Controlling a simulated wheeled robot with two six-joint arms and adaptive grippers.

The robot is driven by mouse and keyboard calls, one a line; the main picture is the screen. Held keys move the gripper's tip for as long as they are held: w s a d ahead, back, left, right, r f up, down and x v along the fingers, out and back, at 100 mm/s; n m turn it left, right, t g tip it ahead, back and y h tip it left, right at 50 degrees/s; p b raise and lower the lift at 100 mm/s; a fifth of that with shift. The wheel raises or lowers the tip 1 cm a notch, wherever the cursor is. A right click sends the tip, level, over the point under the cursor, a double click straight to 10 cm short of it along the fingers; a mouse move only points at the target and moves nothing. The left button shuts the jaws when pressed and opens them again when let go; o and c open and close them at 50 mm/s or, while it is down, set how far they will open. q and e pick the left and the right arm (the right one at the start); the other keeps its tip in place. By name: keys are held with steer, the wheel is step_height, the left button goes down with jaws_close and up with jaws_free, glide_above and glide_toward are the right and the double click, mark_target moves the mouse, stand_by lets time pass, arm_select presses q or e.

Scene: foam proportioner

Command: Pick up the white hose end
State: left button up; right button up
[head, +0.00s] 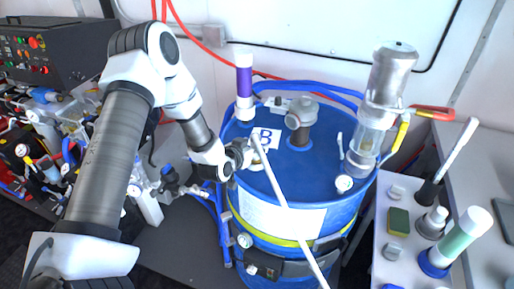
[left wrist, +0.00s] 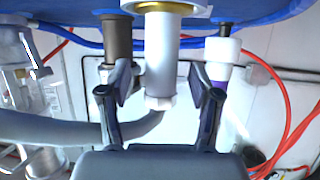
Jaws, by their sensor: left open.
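The white hose (head: 290,215) runs diagonally across the front of the blue drum (head: 340,205), and its upper end (head: 257,147) lies over the drum's left top. In the left wrist view, the hose end (left wrist: 161,70) is a pale cylinder with a hex collar, and the hose (left wrist: 60,128) curves away left. My left gripper (head: 248,155) is at the hose end in the head view. In the left wrist view, its two fingers (left wrist: 160,95) stand apart on either side of the hose end, with visible gaps. My right gripper is not in view.
A purple-banded tube (head: 244,80) stands behind the gripper on the drum. A clear cylinder pump (head: 375,115) with red and yellow handles stands on the right. A white tray (head: 382,215) holds bottles and a sponge. Cluttered equipment and a control box (head: 60,50) fill the left.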

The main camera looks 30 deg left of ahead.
arm_select(q)
steer(key=shift+x, duration=1.15)
steer(key=shift+s+r, duration=0.1)
steer(key=shift+s, duration=0.25)
steer(key=shift+c, duration=1)
steer(key=shift+s+r, duration=0.1)
steer(key=shift+s, duration=0.05)
jaws_close()
